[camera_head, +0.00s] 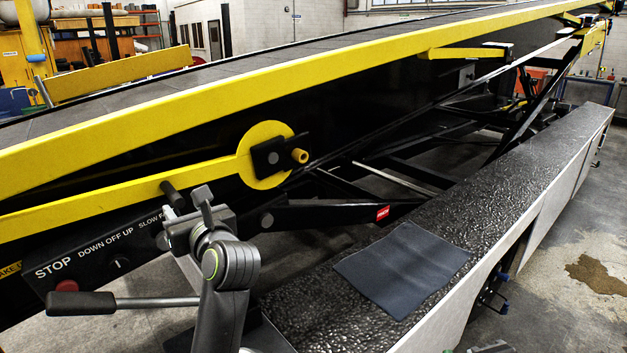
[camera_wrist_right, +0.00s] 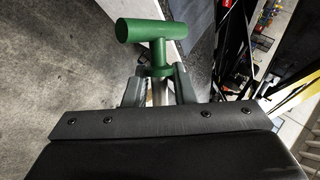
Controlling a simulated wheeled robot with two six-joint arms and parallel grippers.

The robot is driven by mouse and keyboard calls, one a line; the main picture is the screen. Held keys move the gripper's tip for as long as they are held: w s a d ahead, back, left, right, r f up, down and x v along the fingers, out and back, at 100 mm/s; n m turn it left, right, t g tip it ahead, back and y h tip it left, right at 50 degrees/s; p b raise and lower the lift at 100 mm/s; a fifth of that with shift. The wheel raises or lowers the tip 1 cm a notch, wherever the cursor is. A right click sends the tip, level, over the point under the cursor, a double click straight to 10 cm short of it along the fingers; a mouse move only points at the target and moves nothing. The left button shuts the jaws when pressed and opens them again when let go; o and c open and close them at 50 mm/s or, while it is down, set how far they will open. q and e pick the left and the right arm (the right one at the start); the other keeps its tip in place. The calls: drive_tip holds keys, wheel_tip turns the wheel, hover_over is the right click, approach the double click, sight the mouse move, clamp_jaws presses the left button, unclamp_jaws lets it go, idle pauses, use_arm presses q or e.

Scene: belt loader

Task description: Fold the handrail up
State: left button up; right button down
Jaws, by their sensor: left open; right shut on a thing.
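The handrail (camera_head: 130,188) is a long yellow bar in the head view. It slopes gently along the loader's dark side, below the thick yellow belt edge, and ends at the right in a round yellow disc with a black block and a yellow knob (camera_head: 299,156). A black peg (camera_head: 172,194) sticks out near the bar's middle. My left gripper (camera_head: 188,217) is open and empty, just below and right of this peg; whether it touches the bar I cannot tell. My right gripper (camera_wrist_right: 160,85) is shut on the stem of a green T-handle (camera_wrist_right: 147,31) in the right wrist view.
A control panel (camera_head: 110,245) with a red stop button lies below the rail. A black-gripped lever (camera_head: 82,303) reaches toward my left arm. A textured black deck (camera_head: 490,205) bears a dark mat (camera_head: 402,270). Open concrete floor lies at the right.

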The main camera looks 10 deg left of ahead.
sight(175, 198)
use_arm(q)
drive_tip(key=p+x, duration=0.1)
drive_tip(key=x, duration=0.5)
drive_tip(key=shift+w+a+p, duration=0.2)
drive_tip(key=shift+a+p, duration=0.05)
drive_tip(key=shift+p, duration=0.05)
use_arm(e)
drive_tip(key=shift+r, duration=0.95)
use_arm(q)
clamp_jaws()
